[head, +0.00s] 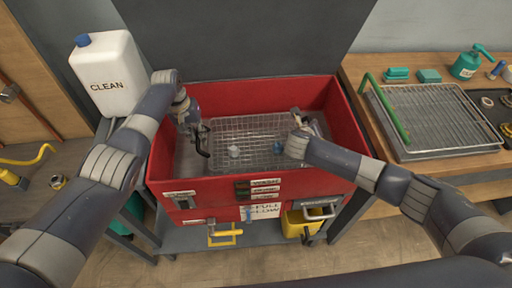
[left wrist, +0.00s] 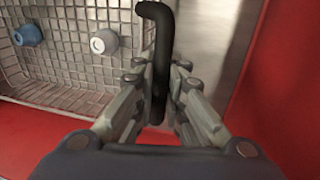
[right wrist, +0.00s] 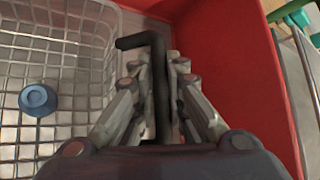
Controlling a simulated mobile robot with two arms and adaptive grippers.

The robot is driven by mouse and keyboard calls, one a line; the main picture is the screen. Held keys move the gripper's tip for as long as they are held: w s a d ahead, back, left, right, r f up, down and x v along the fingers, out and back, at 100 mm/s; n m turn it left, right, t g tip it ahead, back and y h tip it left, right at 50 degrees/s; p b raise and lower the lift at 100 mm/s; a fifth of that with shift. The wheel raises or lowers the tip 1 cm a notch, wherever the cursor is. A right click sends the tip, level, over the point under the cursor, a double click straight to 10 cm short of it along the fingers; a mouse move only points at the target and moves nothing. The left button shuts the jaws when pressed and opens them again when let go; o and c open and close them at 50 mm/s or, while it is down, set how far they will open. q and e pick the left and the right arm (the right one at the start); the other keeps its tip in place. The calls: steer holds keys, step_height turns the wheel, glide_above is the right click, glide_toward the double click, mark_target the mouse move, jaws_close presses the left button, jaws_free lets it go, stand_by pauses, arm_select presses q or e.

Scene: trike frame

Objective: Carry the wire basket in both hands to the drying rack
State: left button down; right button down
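The wire basket (head: 255,131) sits inside the red tub, with a pale cup-shaped part (left wrist: 103,41) and a blue one (right wrist: 38,100) in it. Black hooked handles stand at its left and right ends. My left gripper (head: 200,132) is shut on the left handle (left wrist: 158,50). My right gripper (head: 298,122) is shut on the right handle (right wrist: 157,75). The head view partly hides both grips behind the hands. The drying rack (head: 438,112), a wire grid on a tray with a green bar, lies on the wooden bench at right.
The red tub (head: 325,150) has raised walls around the basket. A white CLEAN jug (head: 108,75) stands at left. A green can (head: 466,65) and small green blocks (head: 428,76) sit behind the rack. A yellow bucket (head: 298,224) is below the tub. The rack's grid looks clear.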

arm_select(q)
steer(key=shift+w+r, duration=0.1)
steer(key=shift+r, duration=0.15)
arm_select(e)
steer(key=shift+w+r, duration=0.1)
steer(key=shift+r, duration=0.1)
